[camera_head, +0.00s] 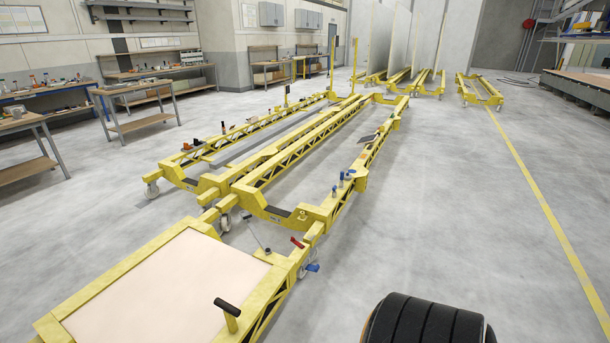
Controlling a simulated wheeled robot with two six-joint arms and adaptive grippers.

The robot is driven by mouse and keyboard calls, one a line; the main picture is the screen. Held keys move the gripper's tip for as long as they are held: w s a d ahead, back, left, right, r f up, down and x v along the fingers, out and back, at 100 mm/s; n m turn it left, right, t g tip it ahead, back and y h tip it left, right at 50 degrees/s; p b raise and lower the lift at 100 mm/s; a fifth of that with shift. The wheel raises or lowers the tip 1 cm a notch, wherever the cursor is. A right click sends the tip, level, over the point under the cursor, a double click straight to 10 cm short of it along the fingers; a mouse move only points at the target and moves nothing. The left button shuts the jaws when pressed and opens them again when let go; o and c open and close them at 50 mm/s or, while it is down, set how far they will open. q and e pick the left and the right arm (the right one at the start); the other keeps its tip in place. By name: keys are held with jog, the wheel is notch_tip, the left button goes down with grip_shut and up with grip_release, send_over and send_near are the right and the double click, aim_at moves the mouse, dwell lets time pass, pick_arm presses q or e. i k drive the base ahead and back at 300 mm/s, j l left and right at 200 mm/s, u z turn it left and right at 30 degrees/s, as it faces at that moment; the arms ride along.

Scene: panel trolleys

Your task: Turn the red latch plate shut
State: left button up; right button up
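The small red latch plate (297,242) is on the right side of the yellow trolley frame, near the joint between the near trolley (281,276) and the one beyond it. It is small here, and I cannot tell its exact angle or whether it is shut. A blue piece (312,267) shows just below and to the right of it, by a caster wheel. A black-topped handle (228,307) stands on the near trolley's right rail.
The near trolley carries a pale flat panel (165,290). Long empty yellow trolleys (262,172) stretch away behind it, with blue fittings (341,182) on one rail. Workbenches (130,105) line the left.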

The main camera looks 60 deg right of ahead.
aim_at(292, 239)
jog(key=l+z, duration=0.1)
jog(key=z, duration=1.65)
jog(key=i+j, duration=0.1)
jog(key=i, duration=0.4)
jog(key=i+j, duration=0.1)
jog(key=i, duration=0.45)
